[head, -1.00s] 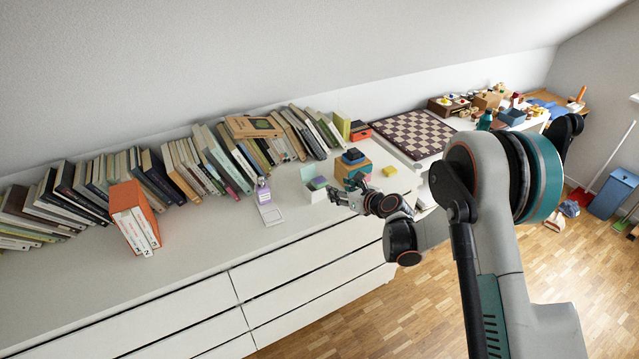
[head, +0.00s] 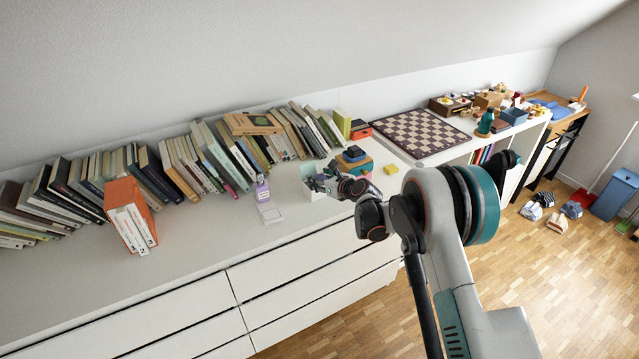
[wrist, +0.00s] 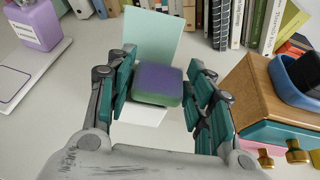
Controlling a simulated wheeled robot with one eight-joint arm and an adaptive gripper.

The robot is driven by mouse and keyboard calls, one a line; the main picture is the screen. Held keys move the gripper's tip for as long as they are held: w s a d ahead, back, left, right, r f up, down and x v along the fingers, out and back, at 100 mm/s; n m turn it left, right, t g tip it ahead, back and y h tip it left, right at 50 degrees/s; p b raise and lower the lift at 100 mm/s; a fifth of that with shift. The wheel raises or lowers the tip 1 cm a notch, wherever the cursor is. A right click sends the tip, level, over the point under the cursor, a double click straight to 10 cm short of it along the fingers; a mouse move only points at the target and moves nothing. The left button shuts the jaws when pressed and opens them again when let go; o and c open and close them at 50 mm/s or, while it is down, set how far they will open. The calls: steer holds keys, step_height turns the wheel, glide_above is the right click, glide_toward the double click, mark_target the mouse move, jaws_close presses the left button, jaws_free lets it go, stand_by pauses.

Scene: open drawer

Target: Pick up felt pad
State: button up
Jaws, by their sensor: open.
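A soft-edged block, purple on top and green below, looks like the felt pad (wrist: 157,84). In the wrist view it lies between the two teal finger pads of my gripper (wrist: 161,72), which is open with a visible gap at the right. The left fingers are close to the pad's left side; I cannot tell whether they touch. The pad is over a small white box (wrist: 140,116) with a pale green upright panel (wrist: 152,42) behind it. In the head view my gripper (head: 317,184) is over this box (head: 307,170) and hides the pad.
A wooden block with a blue tray (wrist: 262,98) stands close to the right of my fingers. A lilac bottle (wrist: 38,24) is at the left. Leaning books (head: 235,150) line the back.

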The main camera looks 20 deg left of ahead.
steer(key=c, duration=0.4)
step_height(320, 180, up, 20)
steer(key=p, duration=0.5)
stand_by(0.5)
